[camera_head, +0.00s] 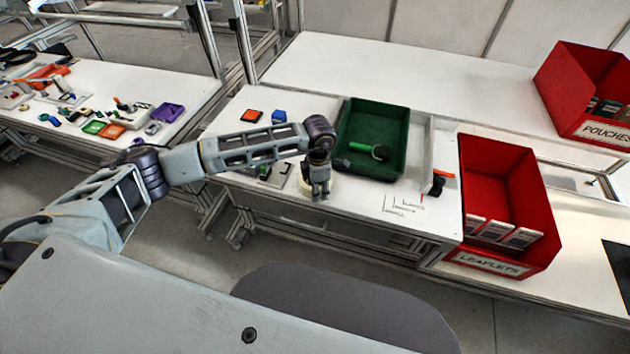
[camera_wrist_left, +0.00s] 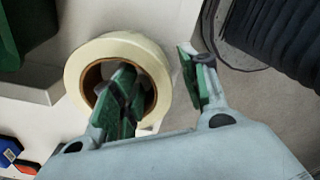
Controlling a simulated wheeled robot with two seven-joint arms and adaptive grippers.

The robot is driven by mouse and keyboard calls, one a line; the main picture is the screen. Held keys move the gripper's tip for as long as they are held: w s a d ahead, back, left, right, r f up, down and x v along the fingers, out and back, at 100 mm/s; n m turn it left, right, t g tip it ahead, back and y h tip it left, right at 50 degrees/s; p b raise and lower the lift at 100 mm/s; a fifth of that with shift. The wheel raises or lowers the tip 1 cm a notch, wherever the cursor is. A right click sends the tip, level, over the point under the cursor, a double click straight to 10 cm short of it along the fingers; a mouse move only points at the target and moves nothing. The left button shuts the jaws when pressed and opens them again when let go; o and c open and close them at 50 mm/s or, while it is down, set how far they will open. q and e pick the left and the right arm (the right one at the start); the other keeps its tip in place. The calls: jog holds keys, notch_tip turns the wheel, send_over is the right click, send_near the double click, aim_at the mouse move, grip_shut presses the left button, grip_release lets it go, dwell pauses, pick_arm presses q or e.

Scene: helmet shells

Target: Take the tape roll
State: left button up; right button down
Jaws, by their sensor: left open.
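The tape roll (camera_wrist_left: 88,58) is a cream ring with a brown core, lying flat on the white table in the left wrist view. In the head view the tape roll (camera_head: 304,185) is mostly hidden behind my left gripper (camera_head: 319,194). In the wrist view my left gripper (camera_wrist_left: 157,66) is open, with green-padded fingers. One finger appears over or inside the roll's hole, and the other is outside its right edge. Whether the fingers touch the roll or how deep they reach, I cannot tell. My right gripper is not in view.
A green bin (camera_head: 394,118) with a green-handled tool stands just behind the roll. A red leaflets bin (camera_head: 527,205) is at the right, and a red pouches bin (camera_head: 590,82) is farther back. Small orange and blue items (camera_head: 279,116) lie left of the green bin. The table's front edge is close.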

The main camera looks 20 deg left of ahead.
pick_arm(q)
jog(key=shift+c, duration=0.2)
grip_shut()
jog(key=shift+r+b, duration=0.6)
jog(key=shift+r, duration=4.45)
